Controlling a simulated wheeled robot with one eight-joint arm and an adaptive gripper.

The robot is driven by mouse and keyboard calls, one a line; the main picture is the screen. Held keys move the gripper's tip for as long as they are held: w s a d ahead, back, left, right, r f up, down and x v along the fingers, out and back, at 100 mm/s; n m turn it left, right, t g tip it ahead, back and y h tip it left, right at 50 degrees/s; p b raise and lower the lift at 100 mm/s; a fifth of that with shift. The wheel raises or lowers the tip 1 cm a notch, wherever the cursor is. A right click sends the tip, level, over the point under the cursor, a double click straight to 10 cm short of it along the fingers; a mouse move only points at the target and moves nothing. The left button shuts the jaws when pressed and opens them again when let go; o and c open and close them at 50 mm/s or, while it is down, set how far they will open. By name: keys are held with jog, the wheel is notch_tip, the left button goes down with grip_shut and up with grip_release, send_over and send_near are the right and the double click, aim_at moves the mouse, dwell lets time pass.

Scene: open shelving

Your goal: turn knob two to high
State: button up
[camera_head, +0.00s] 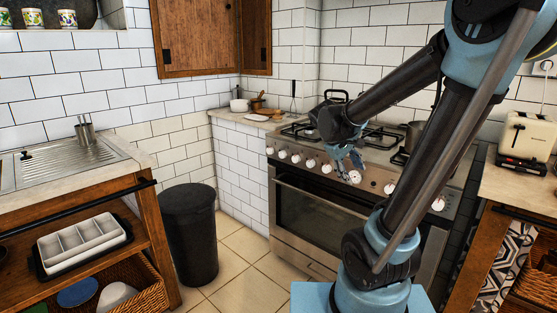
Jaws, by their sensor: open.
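The stove (330,215) stands at the centre right with a row of several white round knobs along its steel front panel. One knob (355,177) is just below and right of my gripper (347,167). Another knob (326,168) is to its left, and one more (389,188) is to its right. No numbers can be read, so I cannot tell which is knob two, nor the knobs' settings. My gripper points down in front of the panel, open, with nothing seen between its fingers. I cannot tell whether it touches a knob.
A pot (413,136) and black grates are on the hob. A toaster (526,140) sits on the right counter. A black bin (189,235) stands on the floor left of the stove. The sink counter (70,165) is at the left. Tiled floor (245,275) before the stove is free.

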jog(key=w+a+r+n+t+h, duration=0.1)
jog(key=w+a+n+t+h, duration=0.15)
jog(key=w+a, duration=0.65)
jog(key=n+t+h, duration=0.4)
jog(key=n+t, duration=0.4)
jog(key=n, duration=0.1)
send_near(280, 156)
jog(key=x, duration=0.9)
jog(key=shift+m, duration=0.25)
jog(key=c, duration=1.1)
